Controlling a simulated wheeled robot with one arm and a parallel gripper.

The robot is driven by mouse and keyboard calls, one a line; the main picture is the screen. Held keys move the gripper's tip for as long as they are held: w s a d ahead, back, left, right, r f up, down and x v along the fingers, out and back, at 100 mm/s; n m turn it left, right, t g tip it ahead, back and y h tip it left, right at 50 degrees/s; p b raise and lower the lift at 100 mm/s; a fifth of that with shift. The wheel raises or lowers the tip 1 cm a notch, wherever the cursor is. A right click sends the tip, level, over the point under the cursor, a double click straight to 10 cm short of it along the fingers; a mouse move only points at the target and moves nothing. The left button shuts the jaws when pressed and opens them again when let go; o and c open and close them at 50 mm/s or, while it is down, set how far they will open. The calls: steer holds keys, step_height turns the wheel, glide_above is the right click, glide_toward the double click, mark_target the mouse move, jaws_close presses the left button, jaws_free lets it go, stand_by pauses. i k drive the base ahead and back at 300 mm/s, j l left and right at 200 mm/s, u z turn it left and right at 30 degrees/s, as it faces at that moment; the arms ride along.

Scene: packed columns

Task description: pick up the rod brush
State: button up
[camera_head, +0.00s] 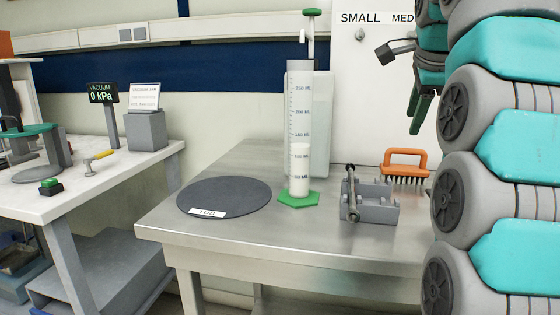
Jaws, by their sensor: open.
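The brush with an orange loop handle and dark bristles (404,164) stands bristles-down on the metal table, at the right, near the back wall. I take it as the rod brush. A grey block-shaped stand (375,210) with a dark rod (351,190) lying across its left side is in front of it and slightly to the left. My gripper (418,118) hangs above the brush, apart from it, with slim dark-green fingers pointing down. It is open and holds nothing. My arm covers the right side of the view, and part of the table beyond the brush is hidden.
A graduated cylinder (299,120) with white filling stands on a green base, left of the stand. A clear container (322,110) stands behind it. A dark round mat (225,194) lies at the table's left. A white bench (95,188) with instruments is farther left.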

mark_target(414, 174)
steer(key=k+j, duration=0.2)
steer(key=k, duration=0.25)
steer(key=k+j, duration=0.2)
steer(key=k, duration=0.25)
